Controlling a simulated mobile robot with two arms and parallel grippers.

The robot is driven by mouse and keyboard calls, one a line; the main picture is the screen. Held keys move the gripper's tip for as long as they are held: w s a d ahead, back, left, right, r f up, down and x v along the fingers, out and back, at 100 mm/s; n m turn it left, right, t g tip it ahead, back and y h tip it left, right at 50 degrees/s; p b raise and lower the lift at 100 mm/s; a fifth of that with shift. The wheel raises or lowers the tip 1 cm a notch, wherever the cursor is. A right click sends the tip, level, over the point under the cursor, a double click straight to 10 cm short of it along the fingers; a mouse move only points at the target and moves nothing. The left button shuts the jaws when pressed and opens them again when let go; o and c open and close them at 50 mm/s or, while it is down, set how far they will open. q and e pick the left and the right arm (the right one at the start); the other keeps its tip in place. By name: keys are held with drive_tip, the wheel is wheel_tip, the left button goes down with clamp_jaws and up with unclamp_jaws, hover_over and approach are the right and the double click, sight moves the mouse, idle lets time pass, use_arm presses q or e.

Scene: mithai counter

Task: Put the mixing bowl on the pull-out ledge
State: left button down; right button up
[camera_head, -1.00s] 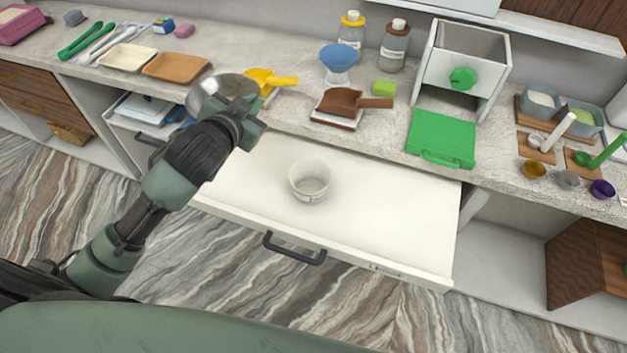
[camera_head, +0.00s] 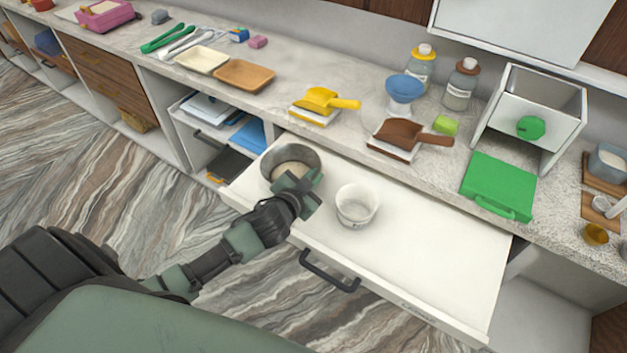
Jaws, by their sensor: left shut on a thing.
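The bowl looks about upright. My right gripper is not in view.
A white cup (camera_head: 357,205) stands on the ledge just right of the bowl. The ledge's right part is clear. A dark handle (camera_head: 329,272) sticks out in front. The counter behind holds a brown scoop (camera_head: 420,135), a yellow scoop (camera_head: 325,100) and a green case (camera_head: 498,186).

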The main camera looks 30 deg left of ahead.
use_arm(q)
drive_tip(key=shift+f, duration=0.7)
drive_tip(key=c, duration=1.5)
unclamp_jaws()
drive_tip(key=shift+c, duration=0.2)
drive_tip(key=b+v, duration=0.1)
drive_tip(key=v, duration=1.1)
